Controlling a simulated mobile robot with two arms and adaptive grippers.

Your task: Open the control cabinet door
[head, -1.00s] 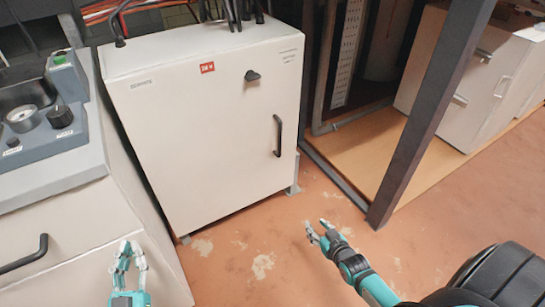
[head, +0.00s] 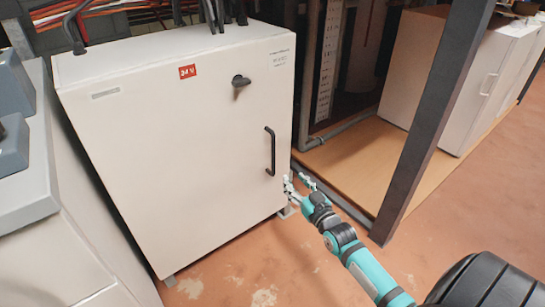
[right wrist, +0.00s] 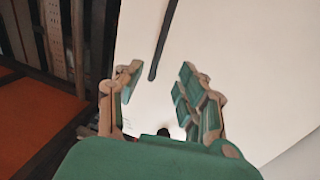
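The control cabinet (head: 180,140) is a white box with a red 24 V label, and its door is closed. A black bar handle (head: 270,151) stands upright on the right side of the door, with a dark knob (head: 240,81) above it. My right gripper (head: 298,181) is open, just below and right of the bar handle and apart from it. In the right wrist view the open fingers (right wrist: 160,90) face the white door, and the handle (right wrist: 162,42) lies beyond the fingertips. My left gripper is not in the head view.
A grey console (head: 25,190) stands close on the left of the cabinet. A dark slanted post (head: 430,120) and white cabinets (head: 440,80) on a wooden base are to the right. The reddish floor (head: 300,255) in front is clear.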

